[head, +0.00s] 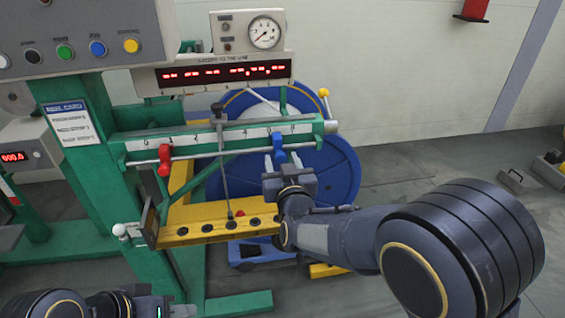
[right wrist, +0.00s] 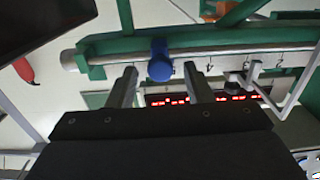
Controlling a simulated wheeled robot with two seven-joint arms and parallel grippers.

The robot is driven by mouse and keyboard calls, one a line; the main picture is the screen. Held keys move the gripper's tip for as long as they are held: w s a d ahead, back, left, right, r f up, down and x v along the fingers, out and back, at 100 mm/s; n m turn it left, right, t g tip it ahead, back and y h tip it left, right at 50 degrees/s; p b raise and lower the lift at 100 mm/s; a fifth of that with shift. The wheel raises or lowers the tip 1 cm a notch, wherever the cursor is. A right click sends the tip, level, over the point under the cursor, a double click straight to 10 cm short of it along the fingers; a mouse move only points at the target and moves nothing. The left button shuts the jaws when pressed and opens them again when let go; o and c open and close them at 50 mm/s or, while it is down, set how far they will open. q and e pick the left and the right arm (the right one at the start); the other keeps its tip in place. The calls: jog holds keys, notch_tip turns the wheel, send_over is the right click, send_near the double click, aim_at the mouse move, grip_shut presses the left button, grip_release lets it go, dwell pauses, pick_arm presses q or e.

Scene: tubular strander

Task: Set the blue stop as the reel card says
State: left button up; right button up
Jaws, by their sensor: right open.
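The blue stop (head: 279,147) sits on the rail under the white scale (head: 225,137), toward its right end. In the right wrist view the blue stop (right wrist: 160,62) shows between the fingertips. My right gripper (head: 278,163) is open and close to the stop; its fingers (right wrist: 162,75) lie on either side of it, and I cannot tell whether they touch. The reel card (head: 70,125) is on the green post at left; its lines are too small to read. Part of my left arm shows at the bottom left, and its fingers cannot be made out.
A red stop (head: 165,158) is further left on the rail. A thin dark rod (head: 223,160) stands between the stops. A yellow plate (head: 200,224) with holes lies below. A blue reel (head: 335,170) is behind. A red display (head: 225,73) and gauge (head: 264,32) are above.

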jog(key=v, duration=0.8)
jog(key=shift+w, duration=0.1)
jog(key=s+d+f+m+g+y, duration=0.1)
jog(key=s+d+m+g, duration=0.15)
jog(key=d, duration=0.35)
jog(key=s+d+f+m+g, duration=0.1)
jog(key=s+d+g, duration=0.15)
jog(key=d, duration=0.45)
jog(key=s+d+f+g+h, duration=0.1)
jog(key=s+d+g, duration=0.15)
jog(key=s, duration=0.35)
jog(key=s+d+f+m+g, duration=0.1)
jog(key=s+d+f+g, duration=0.1)
jog(key=s+d, duration=0.35)
jog(key=s+d+f+g+h, duration=0.1)
jog(key=s+d+g, duration=0.1)
jog(key=s, duration=0.6)
notch_tip(320, 180, up, 18)
jog(key=s+p, duration=0.1)
jog(key=p, duration=1.8)
jog(key=shift+r, duration=0.2)
